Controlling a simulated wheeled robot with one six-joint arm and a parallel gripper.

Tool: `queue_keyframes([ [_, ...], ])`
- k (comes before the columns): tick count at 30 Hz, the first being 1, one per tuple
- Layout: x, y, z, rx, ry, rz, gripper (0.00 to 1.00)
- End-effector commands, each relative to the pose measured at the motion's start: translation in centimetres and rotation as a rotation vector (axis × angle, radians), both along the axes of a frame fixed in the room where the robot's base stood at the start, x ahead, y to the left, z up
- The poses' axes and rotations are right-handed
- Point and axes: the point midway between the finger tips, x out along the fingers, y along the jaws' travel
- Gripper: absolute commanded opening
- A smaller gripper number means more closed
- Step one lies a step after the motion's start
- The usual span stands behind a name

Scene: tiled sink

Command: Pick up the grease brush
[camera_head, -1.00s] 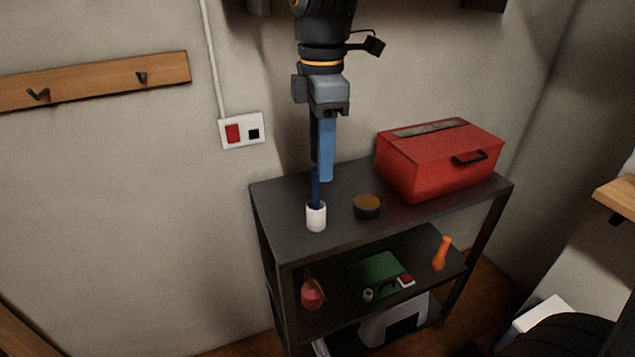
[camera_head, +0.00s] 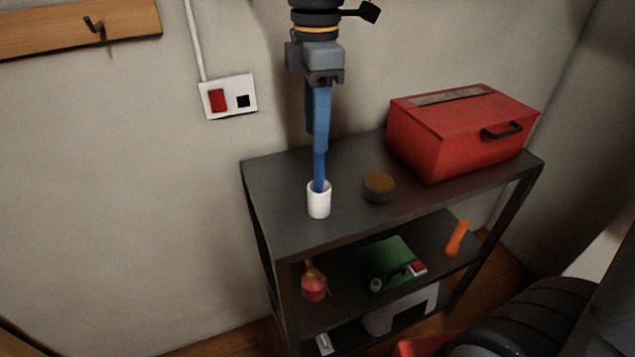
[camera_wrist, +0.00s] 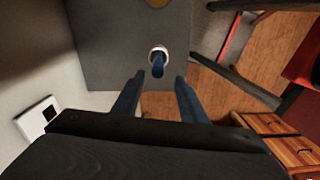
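The grease brush shows as a dark blue upright handle (camera_head: 319,173) standing in a white cup (camera_head: 319,203) on the dark shelf top; its lower end is hidden in the cup. My gripper (camera_head: 317,142) points down just above the cup, its blue fingers lined up with the handle and partly overlapping its top. In the wrist view my gripper (camera_wrist: 158,80) is open, with the fingers apart. The brush handle (camera_wrist: 158,68) lies near the middle between the fingers, around or just beyond the fingertips. No contact is visible.
A round tin with a brown top (camera_head: 379,187) stands right of the cup. A red toolbox (camera_head: 455,138) sits at the back right. A wall socket (camera_head: 229,97) is at the left. The lower shelf holds a green case (camera_head: 388,258) and an orange object (camera_head: 456,238).

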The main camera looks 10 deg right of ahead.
Motion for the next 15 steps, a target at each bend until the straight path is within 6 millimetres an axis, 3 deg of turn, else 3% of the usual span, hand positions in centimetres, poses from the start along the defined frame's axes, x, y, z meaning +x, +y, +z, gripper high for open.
queue_keyframes([
  [3, 0.5, -0.1, -1.7, 0.0, 0.0, -0.001, 0.39],
  [15, 0.7, 0.0, -4.6, -0.001, 0.003, 0.0, 0.39],
])
